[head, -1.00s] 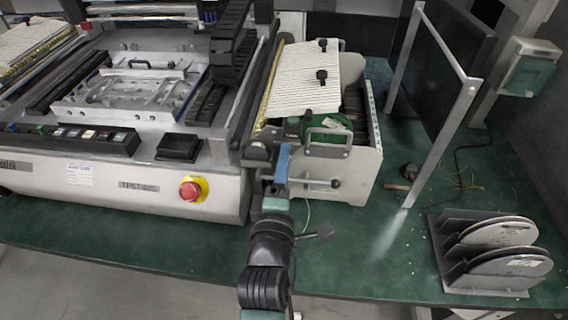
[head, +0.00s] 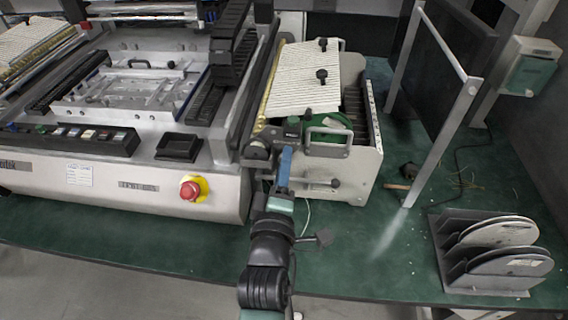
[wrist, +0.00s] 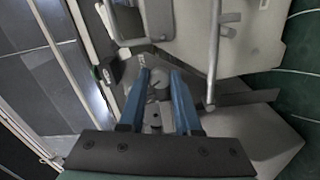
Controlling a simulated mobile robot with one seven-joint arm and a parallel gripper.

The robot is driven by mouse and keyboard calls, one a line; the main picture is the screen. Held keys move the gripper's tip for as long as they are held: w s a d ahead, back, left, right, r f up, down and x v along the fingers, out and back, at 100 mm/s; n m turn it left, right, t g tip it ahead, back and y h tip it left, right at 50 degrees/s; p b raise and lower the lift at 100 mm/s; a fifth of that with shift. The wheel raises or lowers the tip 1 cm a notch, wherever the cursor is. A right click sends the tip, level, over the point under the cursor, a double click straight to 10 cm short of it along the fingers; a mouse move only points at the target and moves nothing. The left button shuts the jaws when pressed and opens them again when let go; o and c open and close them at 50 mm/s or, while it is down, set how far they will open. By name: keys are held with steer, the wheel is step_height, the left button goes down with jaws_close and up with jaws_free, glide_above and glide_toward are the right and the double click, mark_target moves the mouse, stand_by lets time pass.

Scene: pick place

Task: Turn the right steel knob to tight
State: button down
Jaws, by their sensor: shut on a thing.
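My gripper (head: 286,150) has blue fingers and reaches to the lower front of the feeder unit at the right of the machine. In the wrist view my gripper (wrist: 160,72) has its two fingers on either side of a small round steel knob (wrist: 157,88). It is shut on this knob. In the head view the fingers and arm hide the knob. The knob's turn angle and how tight it is cannot be told.
The feeder unit (head: 350,170) has a grey handle (head: 329,131) and a rod with a dark end close to the gripper's right. A red stop button (head: 190,189) is on the machine's front. A rack of discs (head: 490,285) stands at the right. Green tabletop between is mostly clear.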

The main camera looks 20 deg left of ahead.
steer(key=shift+m, duration=1.6)
steer(key=c, duration=0.6)
jaws_free()
steer(key=b+v, duration=0.1)
steer(key=v, duration=1.2)
steer(key=shift+c, duration=0.2)
